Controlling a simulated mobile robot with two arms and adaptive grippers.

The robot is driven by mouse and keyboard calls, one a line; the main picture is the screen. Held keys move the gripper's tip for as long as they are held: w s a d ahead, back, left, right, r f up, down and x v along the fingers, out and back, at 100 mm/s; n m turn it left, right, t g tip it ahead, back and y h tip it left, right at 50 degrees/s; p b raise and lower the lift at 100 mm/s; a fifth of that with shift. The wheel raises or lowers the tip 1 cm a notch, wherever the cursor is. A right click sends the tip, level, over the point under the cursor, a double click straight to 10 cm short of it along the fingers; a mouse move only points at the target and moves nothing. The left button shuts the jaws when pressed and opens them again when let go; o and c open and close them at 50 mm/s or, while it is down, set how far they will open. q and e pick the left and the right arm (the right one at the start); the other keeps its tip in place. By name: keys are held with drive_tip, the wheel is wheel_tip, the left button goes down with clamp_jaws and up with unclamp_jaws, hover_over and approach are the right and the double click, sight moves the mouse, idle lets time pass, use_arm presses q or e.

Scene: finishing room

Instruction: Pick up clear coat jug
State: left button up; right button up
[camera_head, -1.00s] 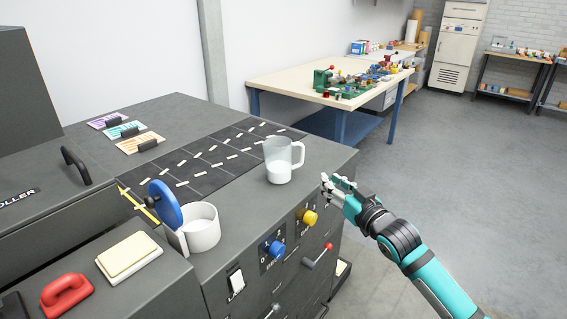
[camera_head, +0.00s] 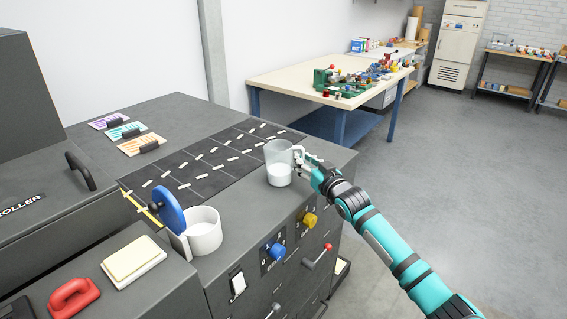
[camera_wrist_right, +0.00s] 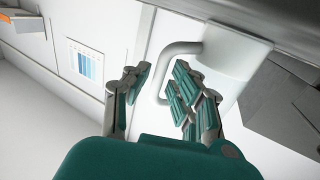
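The clear coat jug (camera_head: 277,170) is a translucent jug with white contents and a handle on its right side. It stands upright on the dark grey machine top near the right edge. In the right wrist view the jug (camera_wrist_right: 232,62) is at the upper right, and its handle (camera_wrist_right: 168,52) reaches between my fingers. My right gripper (camera_head: 308,163) is at the handle in the head view. In the wrist view the right gripper (camera_wrist_right: 158,85) is open, its two fingers apart on either side of the handle bar. My left gripper is not in view.
A white cup (camera_head: 204,232) and a blue disc (camera_head: 169,210) stand left of the jug. A black marked mat (camera_head: 205,165) lies behind it. A workbench (camera_head: 300,80) stands behind.

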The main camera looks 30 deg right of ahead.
drive_tip(key=shift+w, duration=0.35)
drive_tip(key=shift+s, duration=0.1)
drive_tip(key=shift+c, duration=0.3)
clamp_jaws()
drive_tip(key=shift+r, duration=0.25)
drive_tip(key=s+a+r+b, duration=0.1)
drive_tip(key=s+a+r, duration=0.1)
drive_tip(key=s, duration=0.5)
drive_tip(key=s+a+r+b, duration=0.1)
drive_tip(key=s+a+r, duration=0.1)
drive_tip(key=s+a, duration=0.2)
drive_tip(key=s, duration=0.3)
drive_tip(key=shift+s+r+b, duration=0.25)
drive_tip(key=shift+r+b, duration=0.05)
drive_tip(key=shift+b, duration=0.05)
drive_tip(key=shift+a, duration=0.1)
idle(1.3)
